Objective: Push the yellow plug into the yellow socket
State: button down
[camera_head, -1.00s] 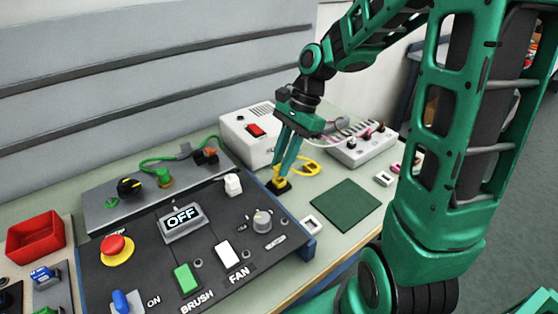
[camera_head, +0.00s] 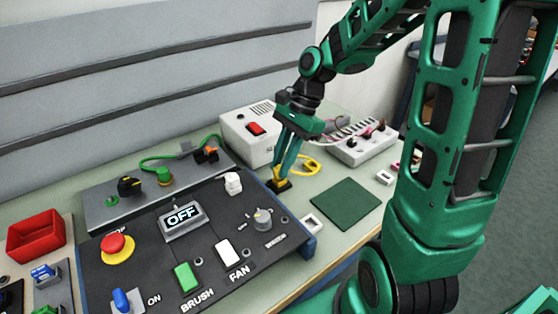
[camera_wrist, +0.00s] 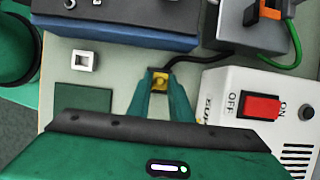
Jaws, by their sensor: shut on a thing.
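My gripper (camera_head: 280,178) is shut on the yellow plug (camera_head: 278,183), pointing down at the bench beside the right end of the dark control panel. A small dark block (camera_head: 285,188) sits directly under the plug, and the plug appears to meet it. In the wrist view the yellow plug (camera_wrist: 160,80) shows between the fingertips, over the dark block. The yellow socket's opening is hidden by the plug and fingers, so I cannot tell how deep the plug sits.
A white box with a red switch (camera_head: 254,128) stands close behind the gripper. The control panel (camera_head: 205,255) lies to the left. A green mat (camera_head: 345,204) and a small white square frame (camera_head: 312,224) lie to the right and front. A white strip (camera_head: 362,142) stands at back right.

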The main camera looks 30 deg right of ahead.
jog(key=shift+f, duration=0.45)
jog(key=c, duration=1)
grip_release()
jog(key=shift+c, duration=0.2)
jog(key=shift+r, duration=4.25)
